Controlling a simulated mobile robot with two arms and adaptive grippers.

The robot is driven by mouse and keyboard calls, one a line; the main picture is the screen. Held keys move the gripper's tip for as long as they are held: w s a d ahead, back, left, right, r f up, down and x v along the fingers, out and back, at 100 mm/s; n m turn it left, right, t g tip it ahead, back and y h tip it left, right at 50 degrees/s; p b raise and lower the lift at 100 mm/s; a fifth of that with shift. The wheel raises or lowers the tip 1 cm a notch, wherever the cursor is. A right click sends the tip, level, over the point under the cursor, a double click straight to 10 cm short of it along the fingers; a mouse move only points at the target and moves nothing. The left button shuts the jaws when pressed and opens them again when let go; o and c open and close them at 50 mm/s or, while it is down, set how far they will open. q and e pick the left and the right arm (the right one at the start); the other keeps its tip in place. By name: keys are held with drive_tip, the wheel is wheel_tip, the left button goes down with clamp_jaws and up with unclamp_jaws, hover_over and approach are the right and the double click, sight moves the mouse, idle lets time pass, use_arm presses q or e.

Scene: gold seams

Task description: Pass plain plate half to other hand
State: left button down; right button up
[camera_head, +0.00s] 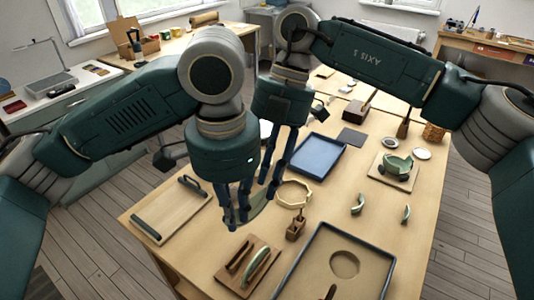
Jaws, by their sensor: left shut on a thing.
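A pale green plate half (261,210) is held just above the table, partly hidden behind fingers. My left gripper (236,222), the lower one, is shut on the plate half at its left side. My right gripper (268,190) is just above and to the right, its fingers pointing down with their tips close to the plate half's upper edge. Whether its fingers touch the piece or are closed on it is not clear.
A blue tray (309,160) lies behind the grippers. A wooden ring (295,194) and a small wooden block (295,229) are close on the right. A wooden rack (247,268) stands in front, a handled board (171,211) at left, a dark-rimmed tray (312,271) at front right.

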sight(255, 200)
drive_tip(key=shift+x, duration=2.55)
drive_tip(key=shift+a, duration=0.1)
clamp_jaws()
use_arm(q)
drive_tip(key=c, duration=1.7)
unclamp_jaws()
drive_tip(key=shift+o, duration=0.2)
